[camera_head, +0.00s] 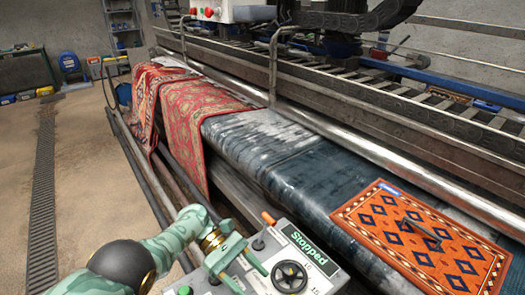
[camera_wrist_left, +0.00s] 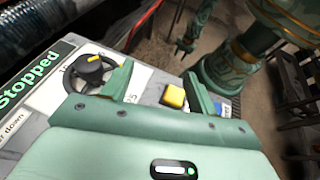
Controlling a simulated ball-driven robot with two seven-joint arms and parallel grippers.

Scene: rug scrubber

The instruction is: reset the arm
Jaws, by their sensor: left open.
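My left gripper (camera_head: 250,279) is open and empty over the left part of the grey control panel (camera_head: 325,267). The panel has a green "Stopped" display (camera_head: 309,247) and a black dial (camera_head: 290,276). In the left wrist view the two fingers of my left gripper (camera_wrist_left: 157,72) stand apart. A yellow button (camera_wrist_left: 173,97) shows between them, and the black dial (camera_wrist_left: 91,71) is to their left. I cannot tell whether a finger touches the panel. What looks like my right gripper (camera_wrist_left: 185,45) is small in the background, its jaws unclear.
The rug machine's dark roller bed (camera_head: 290,165) runs behind the panel. An orange patterned rug (camera_head: 425,237) lies on it at right; red rugs (camera_head: 205,115) hang over it at left. The floor at left (camera_head: 85,190) is clear.

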